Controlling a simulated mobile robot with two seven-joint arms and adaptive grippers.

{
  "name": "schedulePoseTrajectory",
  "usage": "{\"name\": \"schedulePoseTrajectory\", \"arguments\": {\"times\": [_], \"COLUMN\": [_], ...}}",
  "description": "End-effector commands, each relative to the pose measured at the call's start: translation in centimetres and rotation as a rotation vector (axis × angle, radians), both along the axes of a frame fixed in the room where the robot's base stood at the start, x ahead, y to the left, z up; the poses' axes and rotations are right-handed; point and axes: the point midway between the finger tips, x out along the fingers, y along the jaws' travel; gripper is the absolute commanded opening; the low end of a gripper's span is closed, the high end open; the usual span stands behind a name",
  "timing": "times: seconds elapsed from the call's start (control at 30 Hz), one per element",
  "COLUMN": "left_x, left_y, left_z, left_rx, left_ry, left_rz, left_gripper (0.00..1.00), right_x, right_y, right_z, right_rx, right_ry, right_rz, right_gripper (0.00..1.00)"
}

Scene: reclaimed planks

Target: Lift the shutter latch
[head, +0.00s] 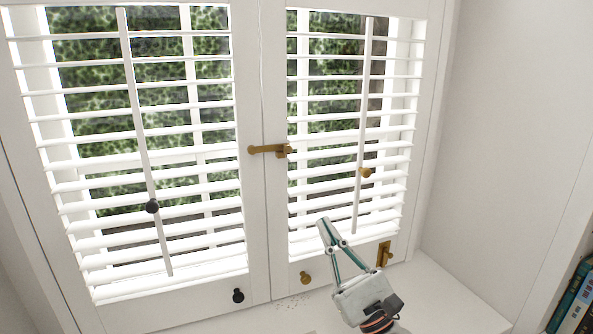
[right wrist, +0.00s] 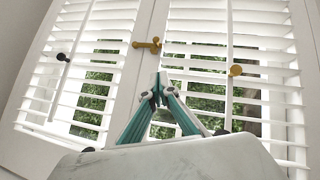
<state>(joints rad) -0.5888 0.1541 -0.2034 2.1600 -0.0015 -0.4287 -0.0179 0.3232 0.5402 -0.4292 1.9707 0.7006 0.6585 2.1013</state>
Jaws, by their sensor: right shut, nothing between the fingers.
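The brass shutter latch (head: 268,149) lies about level across the seam between the two white shutter panels, its right part in a brass keeper (head: 288,151). The latch also shows in the right wrist view (right wrist: 146,45), just above and beyond the fingertips. My right gripper (head: 323,221) is shut and empty, in front of the lower slats of the right shutter, below and to the right of the latch. In the right wrist view its fingertips (right wrist: 159,80) meet below the latch, apart from it. My left gripper is not in view.
The left shutter (head: 258,230) has a black tilt-rod knob (head: 152,206) and a black lower knob (head: 238,295). The right shutter has a brass rod knob (head: 365,172), a brass lower knob (head: 305,277) and a brass fitting (head: 384,254). Books (head: 573,300) stand at far right.

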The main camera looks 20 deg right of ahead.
Motion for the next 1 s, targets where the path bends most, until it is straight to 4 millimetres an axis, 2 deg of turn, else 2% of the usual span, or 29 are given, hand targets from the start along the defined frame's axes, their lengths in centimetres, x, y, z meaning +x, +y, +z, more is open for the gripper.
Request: {"name": "schedulePoseTrajectory", "arguments": {"times": [0.27, 0.63, 0.8, 1.0], "left_x": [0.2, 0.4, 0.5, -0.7], "left_y": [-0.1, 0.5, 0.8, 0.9], "left_z": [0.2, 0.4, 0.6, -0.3], "left_rx": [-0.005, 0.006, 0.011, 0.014], "left_ry": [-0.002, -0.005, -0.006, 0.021], "left_rz": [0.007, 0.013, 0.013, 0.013], "left_gripper": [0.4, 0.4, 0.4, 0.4], "right_x": [2.0, 7.0, 6.9, 6.9], "right_y": [0.6, 2.4, 3.2, 3.6], "right_z": [2.2, 7.0, 9.4, 10.4], "right_rx": [0.001, 0.0, 0.002, -0.001], "right_ry": [-0.006, -0.004, -0.005, 0.0], "right_rz": [-0.002, -0.003, -0.001, -0.001], "right_gripper": [0.0, 0.0, 0.0, 0.0]}}
